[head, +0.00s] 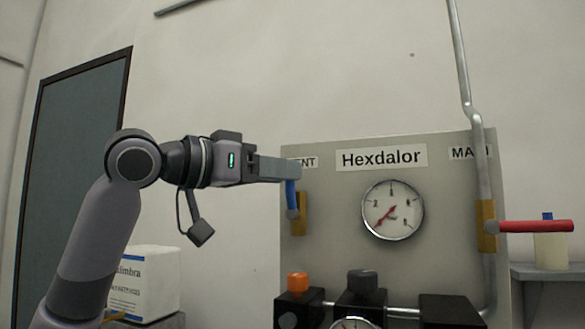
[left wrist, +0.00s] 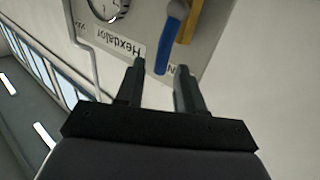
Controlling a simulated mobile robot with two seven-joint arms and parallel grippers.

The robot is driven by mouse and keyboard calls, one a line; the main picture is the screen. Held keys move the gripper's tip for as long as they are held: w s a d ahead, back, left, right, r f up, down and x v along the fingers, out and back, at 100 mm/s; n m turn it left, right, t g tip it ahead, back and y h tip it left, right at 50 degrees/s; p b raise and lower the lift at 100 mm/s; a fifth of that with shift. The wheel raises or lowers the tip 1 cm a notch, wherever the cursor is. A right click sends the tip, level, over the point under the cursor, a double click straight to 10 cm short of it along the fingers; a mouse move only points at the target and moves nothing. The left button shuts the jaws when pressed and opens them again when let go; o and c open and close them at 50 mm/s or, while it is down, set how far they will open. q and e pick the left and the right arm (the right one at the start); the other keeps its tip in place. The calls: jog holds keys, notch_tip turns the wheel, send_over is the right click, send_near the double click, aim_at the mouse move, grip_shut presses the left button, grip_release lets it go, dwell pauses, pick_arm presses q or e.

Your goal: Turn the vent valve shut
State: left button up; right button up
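The vent valve is on the left of a grey panel, with a blue lever handle (head: 291,197) pointing up from its pivot on a brass-coloured body (head: 299,228). My left gripper (head: 295,170) reaches in from the left at the lever's upper end and partly covers the vent label. In the left wrist view my left gripper (left wrist: 160,66) is open, and the end of the blue lever (left wrist: 167,48) shows between its fingertips. A gap shows on one side; contact on the other cannot be told. My right gripper is not in view.
The grey panel (head: 335,240) carries a gauge (head: 392,210), a pipe (head: 466,85) and the main valve's red lever (head: 535,226), which points right. Orange (head: 298,282) and dark knobs sit below. A white box (head: 150,280) stands at lower left. A shelf (head: 550,271) is at right.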

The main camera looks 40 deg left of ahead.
pick_arm(q)
jog(key=shift+x, duration=1.4)
grip_shut()
